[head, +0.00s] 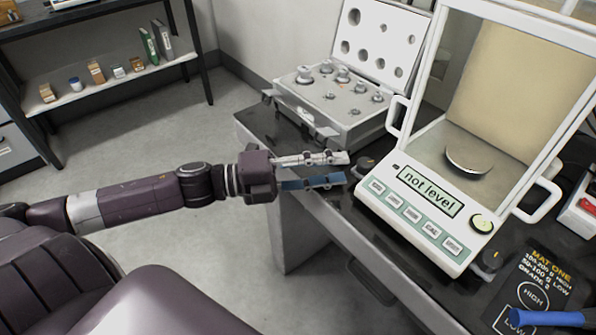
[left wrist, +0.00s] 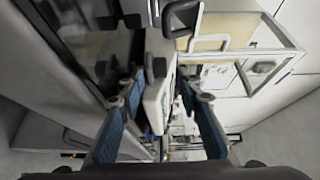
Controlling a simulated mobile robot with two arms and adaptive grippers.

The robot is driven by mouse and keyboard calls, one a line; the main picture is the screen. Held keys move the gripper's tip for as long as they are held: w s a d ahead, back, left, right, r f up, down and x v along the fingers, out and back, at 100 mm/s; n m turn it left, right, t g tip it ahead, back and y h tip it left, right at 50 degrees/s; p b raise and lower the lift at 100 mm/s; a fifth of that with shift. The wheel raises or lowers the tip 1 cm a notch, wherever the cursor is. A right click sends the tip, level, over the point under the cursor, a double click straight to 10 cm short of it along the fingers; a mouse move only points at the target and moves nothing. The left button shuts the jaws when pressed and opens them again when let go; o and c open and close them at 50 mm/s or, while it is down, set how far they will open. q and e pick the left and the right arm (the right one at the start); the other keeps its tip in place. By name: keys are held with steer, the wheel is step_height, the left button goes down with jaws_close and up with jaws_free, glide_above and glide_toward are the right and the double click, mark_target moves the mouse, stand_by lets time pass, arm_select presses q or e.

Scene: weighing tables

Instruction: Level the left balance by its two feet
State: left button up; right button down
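The left balance (head: 410,215) stands on a dark-topped table, and its display (head: 431,192) reads "not level". A round level (head: 483,223) sits at the right of its front panel; its bubble is too small to judge. One dark foot (head: 365,164) shows at the near left corner and the other foot (head: 491,260) at the near right corner. My left gripper (head: 345,168) is open, its fingertips close to the left foot; contact cannot be told. In the left wrist view its fingers (left wrist: 160,100) are spread, with the balance's pale case between them.
An open weight case (head: 345,112) with several metal weights stands behind the left foot. A shelf (head: 110,85) with small items stands at the far left.

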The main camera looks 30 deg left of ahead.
arm_select(q)
steer(key=shift+v, duration=3.45)
